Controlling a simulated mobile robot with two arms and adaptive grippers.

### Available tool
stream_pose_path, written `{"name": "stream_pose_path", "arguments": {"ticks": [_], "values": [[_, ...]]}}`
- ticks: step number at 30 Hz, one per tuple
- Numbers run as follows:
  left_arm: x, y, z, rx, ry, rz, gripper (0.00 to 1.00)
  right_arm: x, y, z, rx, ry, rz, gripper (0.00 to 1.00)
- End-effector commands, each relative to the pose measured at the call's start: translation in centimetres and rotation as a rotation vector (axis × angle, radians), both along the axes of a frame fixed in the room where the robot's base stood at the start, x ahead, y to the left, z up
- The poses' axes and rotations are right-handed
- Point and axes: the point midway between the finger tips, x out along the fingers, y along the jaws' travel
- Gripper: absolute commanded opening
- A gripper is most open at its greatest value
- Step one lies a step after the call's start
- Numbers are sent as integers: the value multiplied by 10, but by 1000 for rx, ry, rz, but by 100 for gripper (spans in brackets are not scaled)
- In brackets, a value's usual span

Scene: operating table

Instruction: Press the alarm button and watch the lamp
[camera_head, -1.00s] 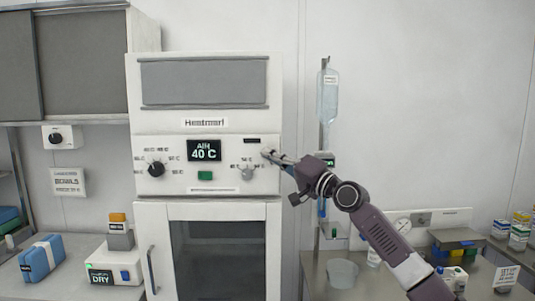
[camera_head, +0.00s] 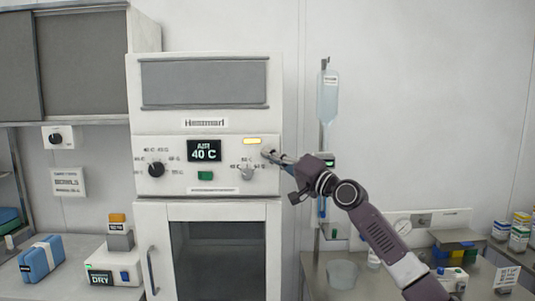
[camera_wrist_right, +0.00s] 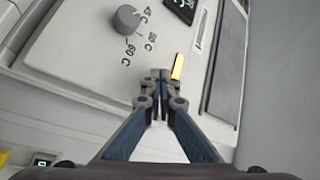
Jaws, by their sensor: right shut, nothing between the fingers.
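The lamp (camera_head: 252,141) is a small bar at the upper right of the white cabinet's control panel, and it glows yellow-orange. It also shows lit in the right wrist view (camera_wrist_right: 178,67), just beyond the fingertips. My right gripper (camera_head: 267,153) is shut and empty, its tips at the panel's right side, below and right of the lamp. In the right wrist view the closed fingertips (camera_wrist_right: 160,75) are against or very close to the panel. The alarm button is not visible; the fingertips may hide it. My left gripper is not in view.
The panel (camera_head: 180,185) also carries a black knob (camera_head: 156,169), a grey knob (camera_head: 247,173), a green button (camera_head: 205,175) and a display (camera_head: 204,150) reading 40 C. A drip bag (camera_head: 328,95) hangs on a stand at right. A clear beaker (camera_head: 342,273) stands on the right counter.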

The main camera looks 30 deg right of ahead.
Motion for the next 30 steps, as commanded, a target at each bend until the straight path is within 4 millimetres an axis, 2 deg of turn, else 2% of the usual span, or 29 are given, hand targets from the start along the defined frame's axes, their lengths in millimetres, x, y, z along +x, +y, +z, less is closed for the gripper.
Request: {"name": "stream_pose_path", "arguments": {"ticks": [12,22,30], "values": [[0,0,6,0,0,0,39,-13,8,0,-2,0,-1,0],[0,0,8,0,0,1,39,-15,9,0,-2,0,-1,0],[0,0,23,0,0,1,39,-37,23,1,-5,1,1,0]]}}
